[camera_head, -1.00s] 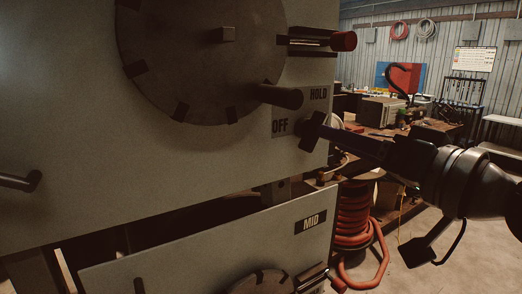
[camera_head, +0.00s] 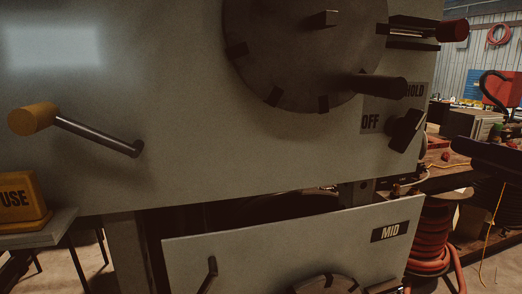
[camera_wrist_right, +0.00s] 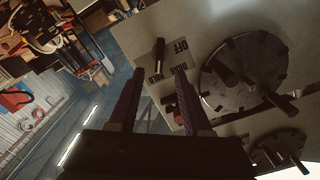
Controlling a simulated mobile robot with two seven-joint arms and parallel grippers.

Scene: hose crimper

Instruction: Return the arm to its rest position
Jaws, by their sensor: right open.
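My right gripper shows at the right edge of the head view (camera_head: 488,157) as a dark shape, partly cut off by the frame. In the right wrist view its two fingers (camera_wrist_right: 158,72) are apart with nothing between them. The black selector switch (camera_head: 405,130) sits on the grey machine panel (camera_head: 240,150) beside the OFF and HOLD labels, and the gripper is clear of it to the right. The switch also shows beyond the fingertips in the wrist view (camera_wrist_right: 158,52). My left gripper is not in view.
The panel carries a big round dial (camera_head: 300,50), a red-ended handle (camera_head: 452,29) and a yellow-ended lever (camera_head: 33,119). A yellow FUSE box (camera_head: 18,198) is at the left. A coiled red hose (camera_head: 430,235) and a workbench stand at the right.

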